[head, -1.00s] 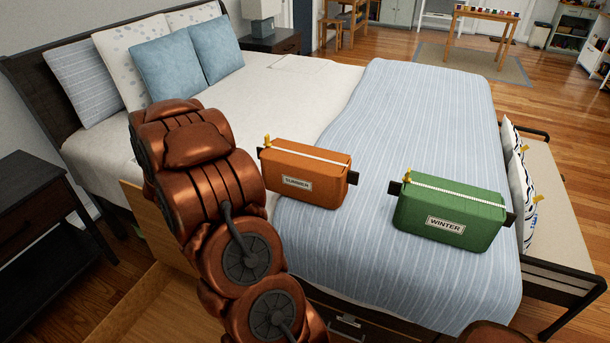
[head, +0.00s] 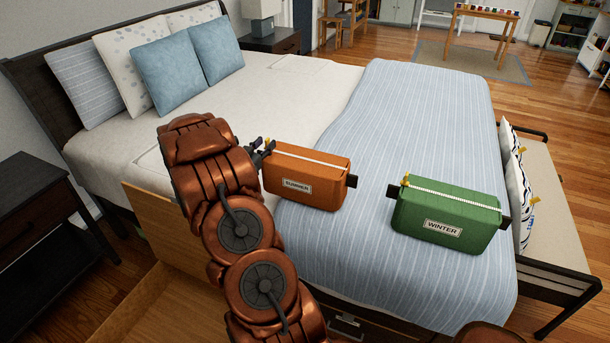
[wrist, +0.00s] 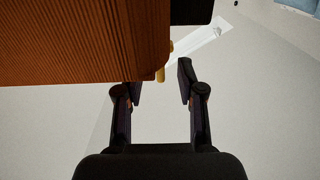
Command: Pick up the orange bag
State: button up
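The orange bag (head: 305,182), with a white zipper and a label reading "SUMMER", sits upright on the bed. A dark tab shows at its right end; its left end is partly hidden by my gripper. My gripper (head: 263,149) is at the bag's left end, near the yellow zipper pull. In the wrist view the orange bag (wrist: 85,35) fills the upper left, with its dark end tab (wrist: 191,10) at the top.
A green bag (head: 446,215) labelled "WINTER" sits on the blue striped blanket (head: 420,110) to the right. Pillows (head: 165,68) lie at the head of the bed. A wooden box (head: 150,300) stands in front of the bed. The white bedding behind the orange bag is clear.

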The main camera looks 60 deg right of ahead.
jog(key=shift+w+d+r, duration=0.1)
jog(key=shift+d, duration=1.05)
grip_shut()
